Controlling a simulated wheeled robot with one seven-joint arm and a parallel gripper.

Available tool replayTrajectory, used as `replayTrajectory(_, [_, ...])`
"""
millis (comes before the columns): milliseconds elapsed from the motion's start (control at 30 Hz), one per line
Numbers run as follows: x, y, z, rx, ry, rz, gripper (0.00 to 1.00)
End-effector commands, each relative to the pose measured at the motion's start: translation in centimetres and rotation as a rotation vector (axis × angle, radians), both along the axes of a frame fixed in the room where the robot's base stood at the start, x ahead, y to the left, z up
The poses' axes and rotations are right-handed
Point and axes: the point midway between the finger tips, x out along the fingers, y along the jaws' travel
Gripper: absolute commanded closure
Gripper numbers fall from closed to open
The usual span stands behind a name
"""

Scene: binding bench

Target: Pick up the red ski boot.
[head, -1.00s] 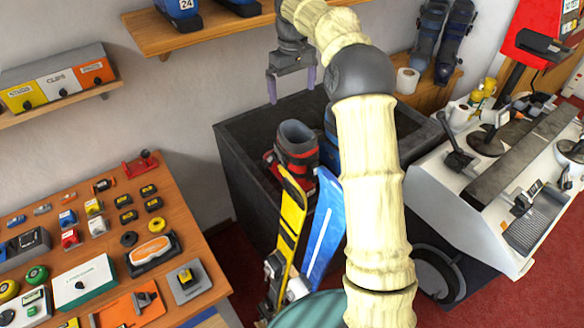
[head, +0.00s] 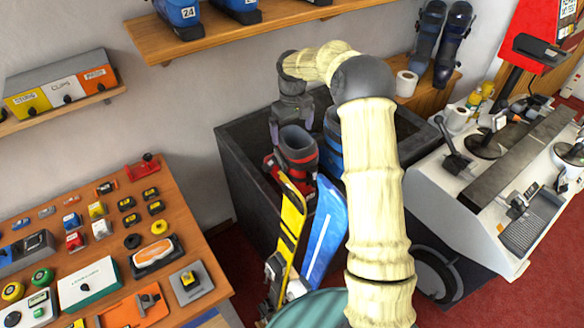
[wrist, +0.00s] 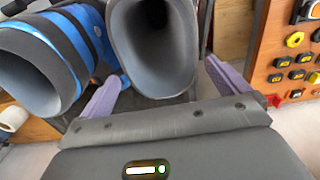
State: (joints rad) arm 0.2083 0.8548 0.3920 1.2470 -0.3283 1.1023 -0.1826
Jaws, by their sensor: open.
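The red ski boot (head: 299,157), with a dark grey cuff and red straps, stands upright in the dark bin, its opening upward. My gripper (head: 292,125) is right at the boot's top, pointing down. In the wrist view the open purple fingers (wrist: 165,85) lie on either side of the boot's grey opening (wrist: 155,40), with the cuff between them. Whether they touch the cuff, I cannot tell. A blue boot (wrist: 88,40) is beside it in the wrist view, close to the left finger. The red boot's lower part is partly hidden by the skis and bin.
The dark bin (head: 232,165) surrounds the boots. A yellow ski (head: 290,225) and a blue ski (head: 325,230) lean at its front. A shelf (head: 200,42) with boots is above left. A workbench (head: 190,230) with small parts is at left, a white machine (head: 450,190) at right.

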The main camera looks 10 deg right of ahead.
Motion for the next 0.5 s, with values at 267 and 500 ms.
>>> replayTrajectory(267, [0.0, 0.0, 0.0, 0.000, -0.001, 0.000, 0.00])
replayTrajectory(500, [-0.2, 0.1, -1.8, 0.001, 0.004, 0.001, 0.00])
